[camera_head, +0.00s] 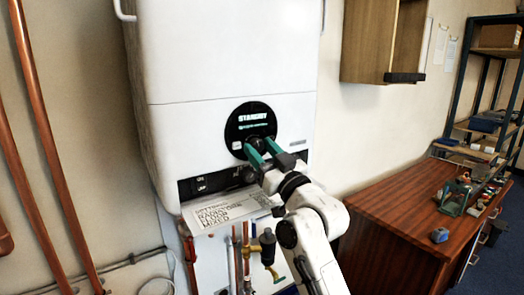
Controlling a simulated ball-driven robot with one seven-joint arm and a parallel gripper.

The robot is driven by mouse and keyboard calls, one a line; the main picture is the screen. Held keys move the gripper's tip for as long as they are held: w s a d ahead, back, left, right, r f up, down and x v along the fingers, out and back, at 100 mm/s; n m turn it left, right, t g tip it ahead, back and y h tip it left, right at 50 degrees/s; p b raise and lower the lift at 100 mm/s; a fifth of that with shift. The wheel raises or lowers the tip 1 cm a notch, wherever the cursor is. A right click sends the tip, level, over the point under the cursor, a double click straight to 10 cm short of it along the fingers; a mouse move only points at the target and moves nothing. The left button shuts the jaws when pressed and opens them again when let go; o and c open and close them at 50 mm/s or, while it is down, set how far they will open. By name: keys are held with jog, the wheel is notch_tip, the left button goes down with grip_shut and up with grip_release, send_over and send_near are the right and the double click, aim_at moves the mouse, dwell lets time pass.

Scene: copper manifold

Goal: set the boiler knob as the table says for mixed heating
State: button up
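The white boiler (228,60) hangs on the wall. A round dark dial panel (240,115) on its front carries the lit word STANDBY and a smaller green line. The dark boiler knob (258,143) is low on this panel, partly hidden by my gripper. My gripper (260,147) has its two teal fingers apart, one on each side of the knob. I cannot tell whether they press on it. The knob's pointer is not readable. A white printed card (226,209) below the boiler lists settings, with radiators, floor and mixed among the rows; its values are too small to read.
Copper pipes (50,150) run up the wall at left. Pipes and a brass valve (267,246) are below the boiler. A wooden bench (400,210) with small items stands right, under an open wooden cabinet (385,40). A shelf rack (490,90) is far right.

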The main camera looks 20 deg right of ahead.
jog(key=c, duration=0.7)
jog(key=m+p, duration=0.1)
jog(key=m+h+p, duration=0.1)
jog(key=shift+a+r+m+h+p, duration=0.2)
jog(key=shift+m+h+p, duration=0.1)
jog(key=shift+p, duration=0.05)
jog(key=shift+m+t+h+p, duration=0.3)
jog(key=shift+m+h+p, duration=0.1)
jog(key=shift+m+p, duration=0.45)
jog(key=shift+d+f+m+h, duration=0.2)
jog(key=shift+m+h, duration=0.2)
jog(key=shift+m, duration=0.15)
jog(key=o, duration=0.7)
jog(key=shift+o, duration=0.2)
jog(key=b+v, duration=0.3)
jog(key=v, duration=0.7)
jog(key=shift+s+f, duration=0.2)
jog(key=shift+s, duration=0.15)
